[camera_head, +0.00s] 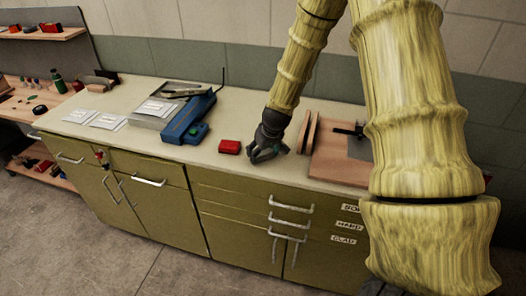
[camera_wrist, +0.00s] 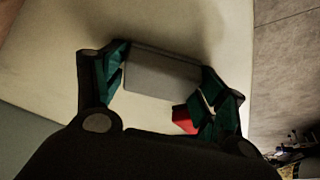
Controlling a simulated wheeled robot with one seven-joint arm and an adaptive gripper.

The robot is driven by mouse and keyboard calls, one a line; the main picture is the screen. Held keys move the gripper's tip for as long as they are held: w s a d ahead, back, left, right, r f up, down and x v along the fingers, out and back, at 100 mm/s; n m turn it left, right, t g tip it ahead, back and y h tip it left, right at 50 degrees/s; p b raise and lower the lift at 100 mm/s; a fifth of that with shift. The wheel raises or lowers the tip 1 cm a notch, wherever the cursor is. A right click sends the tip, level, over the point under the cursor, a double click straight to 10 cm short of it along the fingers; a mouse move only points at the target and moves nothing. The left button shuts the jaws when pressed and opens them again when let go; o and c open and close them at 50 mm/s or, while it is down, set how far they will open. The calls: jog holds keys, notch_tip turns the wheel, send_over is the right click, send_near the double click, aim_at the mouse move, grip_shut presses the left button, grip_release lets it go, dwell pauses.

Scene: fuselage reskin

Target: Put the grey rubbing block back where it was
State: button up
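The grey rubbing block (camera_wrist: 162,74) shows in the wrist view as a plain grey slab lying between my fingertips. My gripper (camera_wrist: 165,68) has one green-padded finger against each end of the block, with no clear gap at either side. In the head view my gripper (camera_head: 264,152) is low at the worktop, right of a red block (camera_head: 229,147). The grey block is hard to make out there, hidden by the fingers. I cannot tell whether it touches the worktop.
The red block also shows close by the right finger in the wrist view (camera_wrist: 183,119). Upright brown boards (camera_head: 309,132) stand close on the right. The worktop's front edge is near.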

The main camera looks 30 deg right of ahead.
jog(key=shift+o, duration=0.8)
jog(key=shift+r, duration=0.25)
jog(key=shift+r, duration=0.2)
jog(key=b+v, duration=0.2)
jog(key=v, duration=0.9)
jog(key=shift+s+r, duration=0.15)
jog(key=shift+s, duration=0.05)
